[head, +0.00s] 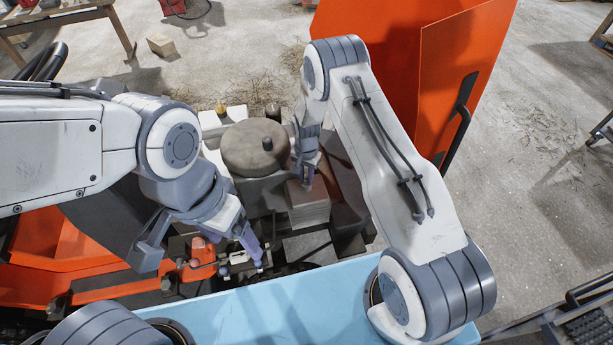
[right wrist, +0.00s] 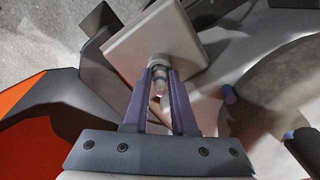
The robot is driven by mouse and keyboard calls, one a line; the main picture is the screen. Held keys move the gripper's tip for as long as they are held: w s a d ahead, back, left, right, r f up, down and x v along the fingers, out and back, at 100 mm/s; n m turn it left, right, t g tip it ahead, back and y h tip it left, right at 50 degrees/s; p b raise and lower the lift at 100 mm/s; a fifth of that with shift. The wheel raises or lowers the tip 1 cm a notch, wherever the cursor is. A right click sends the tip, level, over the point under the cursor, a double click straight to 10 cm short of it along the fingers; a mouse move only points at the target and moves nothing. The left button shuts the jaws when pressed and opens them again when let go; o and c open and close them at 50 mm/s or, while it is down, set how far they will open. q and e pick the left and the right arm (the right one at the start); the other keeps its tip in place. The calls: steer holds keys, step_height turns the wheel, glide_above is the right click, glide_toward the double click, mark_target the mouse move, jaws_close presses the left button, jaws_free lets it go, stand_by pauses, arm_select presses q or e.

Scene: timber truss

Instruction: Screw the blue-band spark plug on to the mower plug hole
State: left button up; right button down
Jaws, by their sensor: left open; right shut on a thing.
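My right gripper (head: 306,172) is at the mower engine, by the finned block (head: 309,213) to the right of the round cover (head: 253,147). In the right wrist view its purple fingers (right wrist: 160,82) are shut on a spark plug (right wrist: 160,85), pale with a bluish band partly covered by the fingers. The plug's far end meets a pale square face (right wrist: 150,45) of the engine. The plug hole is hidden, and I cannot tell how deep the plug sits. My left gripper (head: 245,252) is open above the clutter between the engine and the blue surface, left of the block.
A light blue surface (head: 275,308) lies along the front. Orange mower panels (head: 385,60) stand open behind and right of my right arm. A red-orange bar (head: 135,285) lies near my left gripper. A yellow-tipped item (head: 221,106) stands behind the engine.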

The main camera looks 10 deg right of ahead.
mark_target(306, 174)
steer(key=m, duration=0.3)
steer(key=c, duration=0.6)
jaws_free()
steer(key=shift+c, duration=0.2)
steer(key=shift+r, duration=0.1)
step_height(306, 174, up, 10)
steer(key=shift+r+b, duration=0.2)
steer(key=shift+b, duration=0.35)
